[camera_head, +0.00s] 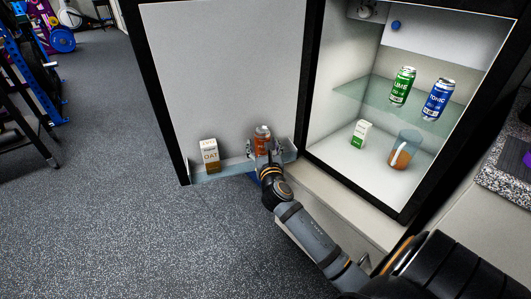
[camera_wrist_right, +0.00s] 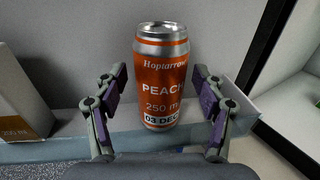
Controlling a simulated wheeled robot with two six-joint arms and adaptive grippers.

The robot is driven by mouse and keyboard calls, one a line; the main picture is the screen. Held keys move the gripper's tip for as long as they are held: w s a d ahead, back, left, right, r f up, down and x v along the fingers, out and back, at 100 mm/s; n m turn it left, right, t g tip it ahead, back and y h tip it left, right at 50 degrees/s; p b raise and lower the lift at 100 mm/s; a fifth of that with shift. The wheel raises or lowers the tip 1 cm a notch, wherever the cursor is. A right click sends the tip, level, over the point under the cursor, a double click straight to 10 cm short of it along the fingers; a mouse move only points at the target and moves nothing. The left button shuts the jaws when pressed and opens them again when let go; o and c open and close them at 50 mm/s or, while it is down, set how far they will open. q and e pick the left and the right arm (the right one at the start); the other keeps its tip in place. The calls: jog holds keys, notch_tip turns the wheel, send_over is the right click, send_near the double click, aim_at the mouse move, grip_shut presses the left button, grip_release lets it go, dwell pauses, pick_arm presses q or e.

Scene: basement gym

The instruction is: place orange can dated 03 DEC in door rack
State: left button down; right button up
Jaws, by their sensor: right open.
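The orange can (camera_head: 262,141) stands upright in the door rack (camera_head: 225,172) on the inside of the open fridge door. In the right wrist view the orange can (camera_wrist_right: 160,80) reads "PEACH" and "03 DEC". My right gripper (camera_head: 268,152) is open, with one finger on each side of the can. In the right wrist view the right gripper (camera_wrist_right: 160,105) shows gaps between its purple pads and the can. The rack's front lip (camera_wrist_right: 60,148) runs across below the can. My left gripper is not in view.
An oat carton (camera_head: 210,155) stands in the rack left of the can. Inside the fridge, a green can (camera_head: 403,86) and a blue can (camera_head: 438,99) stand on the glass shelf. A small carton (camera_head: 360,134) and an orange-filled cup (camera_head: 403,152) stand below.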

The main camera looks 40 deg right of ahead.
jog(key=p+v, duration=0.1)
jog(key=v, duration=1)
jog(key=s+f+m+g+y, duration=0.1)
jog(key=s+f+m+g, duration=0.2)
jog(key=f+m, duration=0.4)
jog(key=s+f+m+g+y, duration=0.1)
jog(key=s+f+m+g, duration=0.2)
jog(key=f+m, duration=0.45)
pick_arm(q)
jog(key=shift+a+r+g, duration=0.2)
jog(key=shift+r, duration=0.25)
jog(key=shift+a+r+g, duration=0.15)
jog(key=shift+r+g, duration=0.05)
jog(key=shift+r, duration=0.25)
pick_arm(e)
jog(key=s+a+f+m+g+y, duration=0.6)
jog(key=s+a+f+m, duration=0.5)
jog(key=s+m, duration=0.3)
jog(key=shift+m+g, duration=0.6)
jog(key=shift+m, duration=0.45)
pick_arm(q)
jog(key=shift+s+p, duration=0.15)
jog(key=shift+p, duration=0.15)
pick_arm(e)
jog(key=shift+s, duration=0.15)
